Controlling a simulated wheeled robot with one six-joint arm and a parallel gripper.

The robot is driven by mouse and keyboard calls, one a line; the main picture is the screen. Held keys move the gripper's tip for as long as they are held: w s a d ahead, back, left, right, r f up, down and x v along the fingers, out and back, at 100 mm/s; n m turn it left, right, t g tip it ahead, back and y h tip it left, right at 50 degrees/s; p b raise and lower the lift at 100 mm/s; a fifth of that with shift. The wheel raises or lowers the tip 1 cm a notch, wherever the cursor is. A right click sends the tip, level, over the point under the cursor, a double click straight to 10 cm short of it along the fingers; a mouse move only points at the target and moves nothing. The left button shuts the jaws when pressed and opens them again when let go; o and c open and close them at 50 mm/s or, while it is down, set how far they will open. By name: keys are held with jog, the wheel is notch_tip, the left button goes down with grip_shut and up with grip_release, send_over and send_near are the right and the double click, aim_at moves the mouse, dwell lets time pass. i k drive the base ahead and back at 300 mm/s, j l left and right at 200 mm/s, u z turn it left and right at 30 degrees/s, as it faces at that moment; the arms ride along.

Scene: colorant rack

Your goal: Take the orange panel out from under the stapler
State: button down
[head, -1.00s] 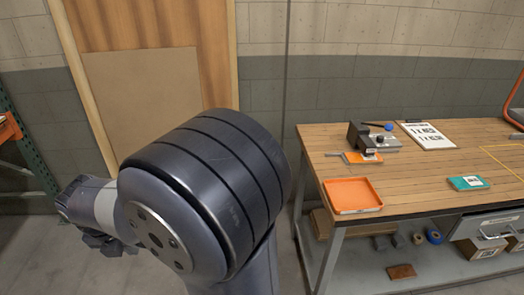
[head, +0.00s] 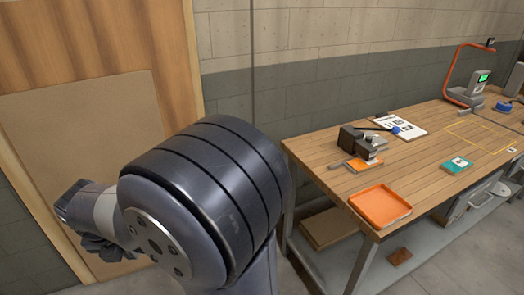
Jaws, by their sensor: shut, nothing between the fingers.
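The orange panel (head: 363,165) lies on the wooden workbench (head: 322,148), near its left end. The stapler (head: 352,139), a dark grey block with a lighter metal part, stands over the panel. Part of the panel is hidden beneath it, and an orange edge shows at the front. My gripper (head: 97,247) is at the far left, dark and partly hidden behind my arm. It is shut and empty, far from the bench and the panel.
An orange tray (head: 382,222) sits at the bench's front left corner. Behind the stapler are a printed sheet (head: 412,133) and a blue item (head: 397,130). A teal box (head: 457,165) lies to the right. A cardboard box (head: 328,227) is on the lower shelf.

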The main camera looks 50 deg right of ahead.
aim_at(358, 165)
jog(key=i+l+z, duration=0.1)
jog(key=i+z, duration=0.2)
jog(key=z, duration=0.15)
jog(key=i+z, duration=0.25)
jog(key=z, duration=0.25)
jog(key=i+j+z, duration=0.1)
jog(key=i+z, duration=0.2)
jog(key=z, duration=0.15)
jog(key=i+j+z, duration=0.2)
jog(key=z, duration=0.25)
jog(key=i+z, duration=0.2)
jog(key=z, duration=0.3)
jog(key=i+j+z, duration=0.1)
jog(key=z, duration=0.35)
jog(key=i+j+z, duration=0.2)
jog(key=z, duration=0.3)
jog(key=i+j+z, duration=0.25)
jog(key=z, duration=0.25)
